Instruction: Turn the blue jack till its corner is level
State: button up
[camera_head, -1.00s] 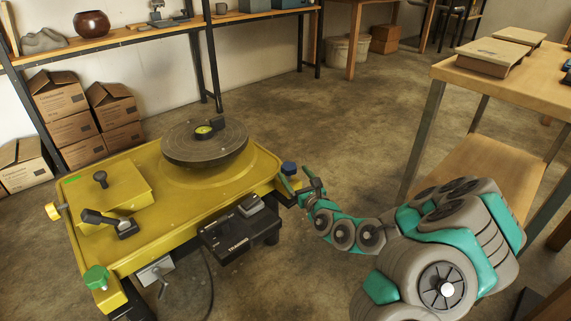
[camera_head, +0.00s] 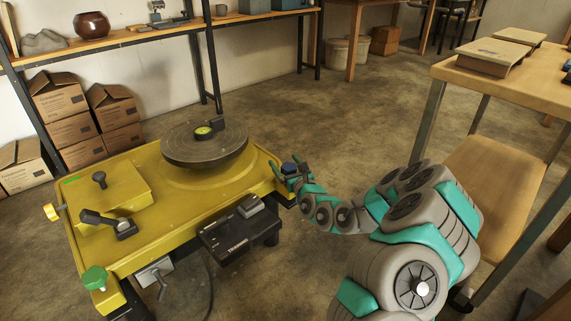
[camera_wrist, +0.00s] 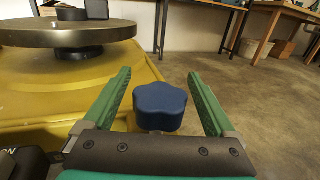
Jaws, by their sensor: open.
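The blue jack (camera_wrist: 160,105) is a lobed blue knob at the right corner of the yellow machine base (camera_head: 150,235). In the wrist view it stands between the two green fingers of my gripper (camera_wrist: 160,95), with a gap on each side. My gripper is open and also shows around the blue jack (camera_head: 289,168) in the head view. A round level with a yellow-green face (camera_head: 203,131) sits on the grey turntable (camera_head: 190,150). Its bubble is too small to read.
A green knob (camera_head: 95,278) is at the near left corner and a yellow knob (camera_head: 51,212) at the left. A black control box (camera_head: 238,230) hangs on the near side. A wooden bench (camera_head: 500,80) stands at right.

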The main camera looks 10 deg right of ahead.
jog(key=shift+c, duration=0.3)
jog(key=c, duration=1.3)
jog(key=shift+n+y, duration=0.3)
jog(key=shift+y, duration=0.1)
